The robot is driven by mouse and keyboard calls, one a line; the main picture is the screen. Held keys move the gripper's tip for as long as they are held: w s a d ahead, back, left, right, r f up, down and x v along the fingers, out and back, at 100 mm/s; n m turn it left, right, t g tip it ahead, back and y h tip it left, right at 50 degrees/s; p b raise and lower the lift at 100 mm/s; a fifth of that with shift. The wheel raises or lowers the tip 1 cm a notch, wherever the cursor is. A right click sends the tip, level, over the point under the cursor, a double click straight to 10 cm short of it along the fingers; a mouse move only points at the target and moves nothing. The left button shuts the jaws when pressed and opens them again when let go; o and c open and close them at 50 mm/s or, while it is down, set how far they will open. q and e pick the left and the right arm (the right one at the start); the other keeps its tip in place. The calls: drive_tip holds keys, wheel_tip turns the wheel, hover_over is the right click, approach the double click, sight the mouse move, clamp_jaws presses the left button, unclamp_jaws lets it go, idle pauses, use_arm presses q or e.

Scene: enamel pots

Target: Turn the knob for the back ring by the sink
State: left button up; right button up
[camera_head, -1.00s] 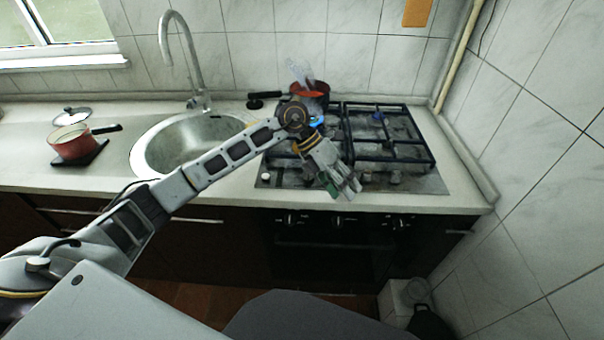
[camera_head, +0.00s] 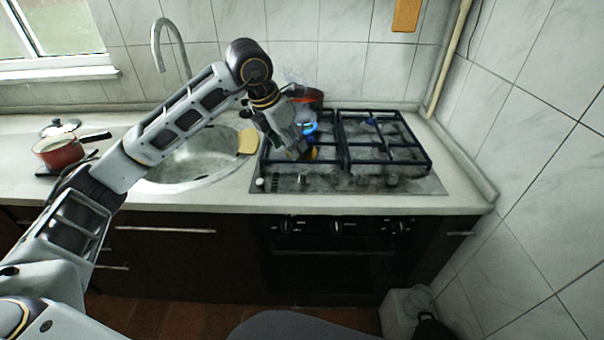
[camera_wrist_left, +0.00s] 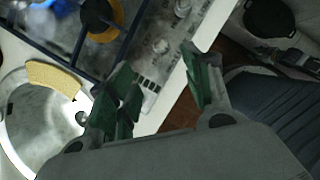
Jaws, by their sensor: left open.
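My left gripper (camera_head: 294,152) is open and points down over the front-left part of the gas hob (camera_head: 430,184). In the left wrist view my open gripper (camera_wrist_left: 158,64) has its fingers apart, with a hob knob (camera_wrist_left: 160,46) showing between and beyond the tips.
The sink (camera_head: 180,180) with its tap (camera_head: 157,50) lies left of the hob. A yellow ribbed thing (camera_head: 248,141) sits at its right rim. A red saucepan (camera_head: 58,152) stands at the far left. Black grates (camera_head: 380,163) rise above the hob.

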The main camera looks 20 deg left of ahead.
sight(304, 173)
use_arm(q)
drive_tip(key=b+x, duration=0.1)
drive_tip(key=x, duration=1.1)
drive_tip(key=shift+f, duration=0.1)
drive_tip(key=shift+x, duration=0.75)
drive_tip(key=shift+w, duration=0.1)
use_arm(e)
drive_tip(key=shift+w+a+r, duration=0.2)
drive_tip(key=shift+a+r, duration=0.15)
drive_tip(key=shift+r, duration=0.2)
drive_tip(key=shift+w+a+r, duration=0.2)
drive_tip(key=shift+a+r, duration=0.1)
drive_tip(key=shift+r, duration=0.2)
drive_tip(key=shift+w+r, duration=0.1)
drive_tip(key=shift+w, duration=0.15)
use_arm(q)
drive_tip(key=c, duration=0.7)
drive_tip(key=shift+c, duration=1.3)
use_arm(e)
drive_tip(key=shift+w+d, duration=0.1)
drive_tip(key=shift+w, duration=0.05)
